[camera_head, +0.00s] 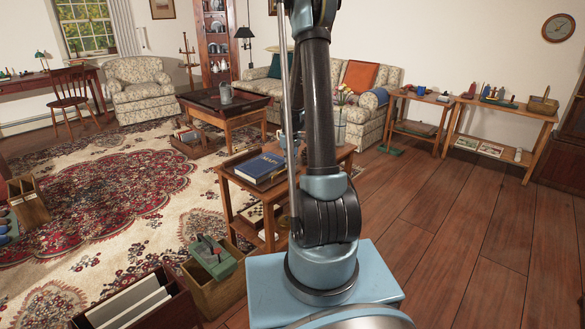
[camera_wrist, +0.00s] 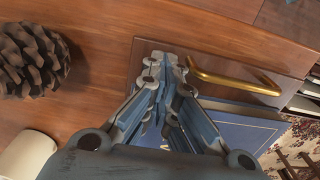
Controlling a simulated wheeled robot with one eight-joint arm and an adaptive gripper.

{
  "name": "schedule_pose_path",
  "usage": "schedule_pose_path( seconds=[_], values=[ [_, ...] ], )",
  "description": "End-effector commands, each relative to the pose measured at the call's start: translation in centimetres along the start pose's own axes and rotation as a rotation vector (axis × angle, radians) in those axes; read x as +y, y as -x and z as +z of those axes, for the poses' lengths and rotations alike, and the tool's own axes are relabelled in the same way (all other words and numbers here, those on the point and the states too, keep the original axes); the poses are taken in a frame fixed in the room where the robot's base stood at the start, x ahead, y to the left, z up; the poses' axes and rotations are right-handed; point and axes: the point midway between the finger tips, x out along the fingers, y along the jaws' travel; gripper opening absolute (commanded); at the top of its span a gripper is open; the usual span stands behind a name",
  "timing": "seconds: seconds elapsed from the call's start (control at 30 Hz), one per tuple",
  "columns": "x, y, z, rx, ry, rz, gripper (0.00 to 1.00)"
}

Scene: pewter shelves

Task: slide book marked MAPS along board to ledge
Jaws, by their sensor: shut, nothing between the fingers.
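The blue book marked MAPS (camera_head: 260,167) lies flat on the small wooden table (camera_head: 235,178) in the head view, its title facing up. In the wrist view the book (camera_wrist: 235,128) shows below and right of the fingers. My gripper (camera_wrist: 168,62) is shut and empty. Its fingertips appear over or beside the book's upper-left edge; I cannot tell whether they touch it. The fingers cover part of the book. A brass handle (camera_wrist: 235,82) lies just right of the fingertips, by the book's edge. I cannot clearly make out which edge is the ledge.
A pine cone (camera_wrist: 32,60) and a pale cylinder (camera_wrist: 25,155) stand left of the gripper on the wood. My arm hides the table's right part in the head view. A crate with a green box (camera_head: 213,257) stands before the table. Floor at right is clear.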

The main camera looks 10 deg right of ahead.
Motion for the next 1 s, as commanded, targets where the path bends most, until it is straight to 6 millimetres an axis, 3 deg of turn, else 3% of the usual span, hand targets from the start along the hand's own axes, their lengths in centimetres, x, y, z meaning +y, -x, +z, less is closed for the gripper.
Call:
schedule_pose_path(
  seconds=[0.2,0.33,0.73,1.0],
  values=[
    [0.0,0.0,-4.5,0.001,0.003,0.0,0.0],
    [-0.1,0.0,-5.7,0.001,0.001,0.0,0.0],
    [0.0,0.0,-5.5,0.004,0.001,0.0,0.0],
    [0.0,-0.1,-2.5,-0.002,0.007,-0.001,0.0]
  ],
)
